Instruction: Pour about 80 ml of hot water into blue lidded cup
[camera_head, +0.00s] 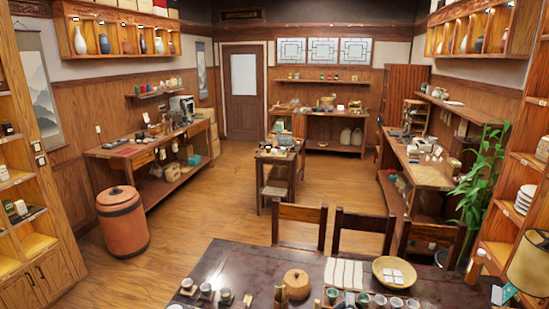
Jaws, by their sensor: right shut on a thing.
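A row of small cups (380,300) stands along the front edge of the dark table, at the bottom of the head view. Their colours look greenish and pale, and I cannot tell which is the blue lidded cup. I cannot make out a kettle or water. My left gripper does not show.
The dark table (235,262) also bears a round wooden lidded pot (296,283), pale cloth strips (344,272), a yellow bowl (394,262) and more cups at left. Chairs (299,214) stand along its far side. A brown barrel (122,222) stands on the open floor.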

